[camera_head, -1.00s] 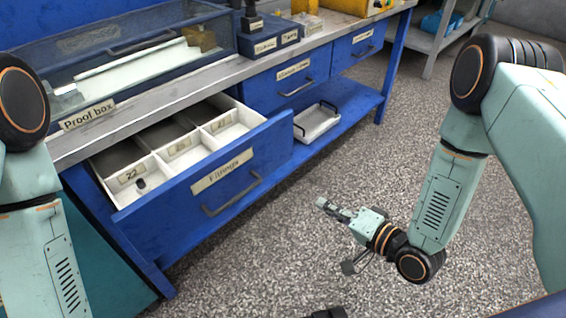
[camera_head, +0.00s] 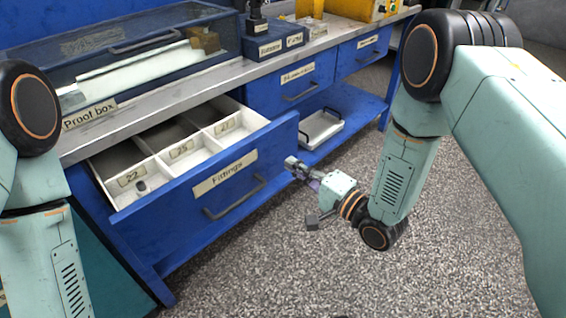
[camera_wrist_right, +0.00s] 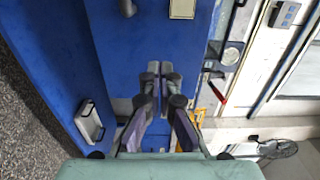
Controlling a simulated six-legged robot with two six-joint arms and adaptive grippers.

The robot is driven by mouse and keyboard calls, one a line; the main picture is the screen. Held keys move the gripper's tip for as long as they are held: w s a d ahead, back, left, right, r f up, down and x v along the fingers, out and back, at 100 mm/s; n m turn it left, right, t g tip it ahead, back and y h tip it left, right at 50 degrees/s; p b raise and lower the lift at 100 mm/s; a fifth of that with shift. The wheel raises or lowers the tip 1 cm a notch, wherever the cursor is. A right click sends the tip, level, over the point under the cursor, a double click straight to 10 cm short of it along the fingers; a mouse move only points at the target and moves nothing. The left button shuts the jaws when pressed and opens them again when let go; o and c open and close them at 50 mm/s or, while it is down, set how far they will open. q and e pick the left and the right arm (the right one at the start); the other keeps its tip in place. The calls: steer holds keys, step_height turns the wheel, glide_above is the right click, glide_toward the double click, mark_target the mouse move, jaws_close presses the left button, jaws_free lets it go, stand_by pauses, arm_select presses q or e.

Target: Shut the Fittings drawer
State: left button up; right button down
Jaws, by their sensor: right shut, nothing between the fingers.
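The blue Fittings drawer (camera_head: 165,232) stands pulled well out from the bench in the head view, its white compartments exposed. Its front carries a Fittings label (camera_head: 225,173) and a dark bar handle (camera_head: 236,198). My right gripper (camera_head: 290,163) is shut and empty near the right end of the drawer front. In the right wrist view the shut fingertips (camera_wrist_right: 160,68) point toward a blue panel (camera_wrist_right: 150,40) with part of a handle (camera_wrist_right: 128,8) and a label at the top edge. Whether they touch it, I cannot tell. My left gripper is out of view.
The bench (camera_head: 150,128) carries the Proof box (camera_head: 150,45). Other blue drawers (camera_head: 290,84) farther right are shut. A white tray (camera_head: 322,128) sits on the lower shelf. The speckled floor (camera_head: 310,270) in front of the drawer is clear.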

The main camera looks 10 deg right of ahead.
mark_target(273, 152)
steer(key=b+x, duration=0.1)
steer(key=x, duration=0.2)
steer(key=shift+w+a, duration=0.2)
steer(key=shift+a, duration=0.05)
steer(key=shift+w+a, duration=0.1)
steer(key=shift+w, duration=0.2)
